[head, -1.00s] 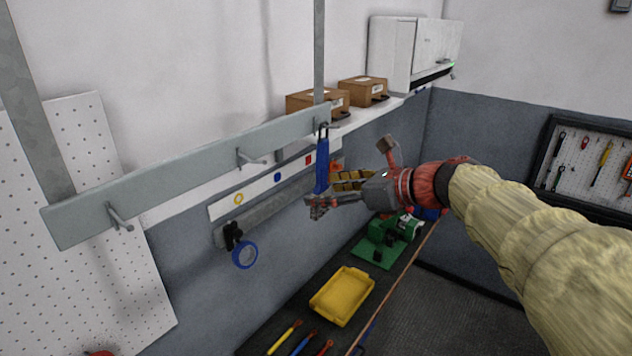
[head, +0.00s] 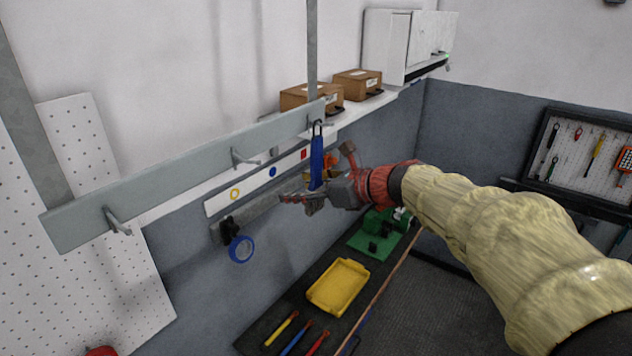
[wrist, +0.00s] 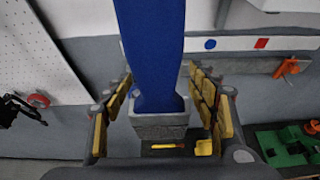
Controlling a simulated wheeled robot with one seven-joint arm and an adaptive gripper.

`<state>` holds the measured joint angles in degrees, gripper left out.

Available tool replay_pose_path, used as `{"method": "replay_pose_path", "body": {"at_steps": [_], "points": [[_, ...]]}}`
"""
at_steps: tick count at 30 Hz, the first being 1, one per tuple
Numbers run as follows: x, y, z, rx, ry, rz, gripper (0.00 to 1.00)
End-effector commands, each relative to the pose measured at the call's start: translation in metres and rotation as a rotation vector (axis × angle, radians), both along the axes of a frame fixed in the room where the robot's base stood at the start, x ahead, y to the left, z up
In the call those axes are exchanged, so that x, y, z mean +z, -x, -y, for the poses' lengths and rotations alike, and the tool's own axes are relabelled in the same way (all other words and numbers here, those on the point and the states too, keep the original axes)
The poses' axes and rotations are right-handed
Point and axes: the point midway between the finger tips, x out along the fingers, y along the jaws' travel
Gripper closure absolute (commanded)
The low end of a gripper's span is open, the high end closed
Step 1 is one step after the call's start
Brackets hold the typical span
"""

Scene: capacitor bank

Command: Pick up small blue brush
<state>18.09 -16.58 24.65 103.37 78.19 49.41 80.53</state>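The small blue brush (head: 317,160) hangs upright by its loop from the right-hand hook of the grey rail. In the wrist view its wide blue handle (wrist: 152,55) runs down to a grey lower end (wrist: 160,126). My gripper (head: 308,192) is at the lower part of the brush. In the wrist view its yellow-padded fingers (wrist: 165,100) stand apart, one on each side of the brush, with gaps visible. No grip on the brush shows.
The grey rail (head: 180,172) with more hooks runs left. Behind is a strip with coloured marks (head: 252,178) and a roll of blue tape (head: 241,249). Below, a yellow tray (head: 338,287) and several tools lie on the dark bench. Cardboard boxes (head: 311,97) sit on the shelf.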

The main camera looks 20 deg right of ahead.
Motion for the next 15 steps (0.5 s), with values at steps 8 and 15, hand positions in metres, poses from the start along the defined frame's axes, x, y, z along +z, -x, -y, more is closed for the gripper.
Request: {"method": "replay_pose_path", "body": {"at_steps": [8,15], "points": [[0.0002,0.0002,0.0000,0.000,0.000,0.000,0.60],[0.0002,0.0002,0.0000,0.000,0.000,0.000,0.73]]}}
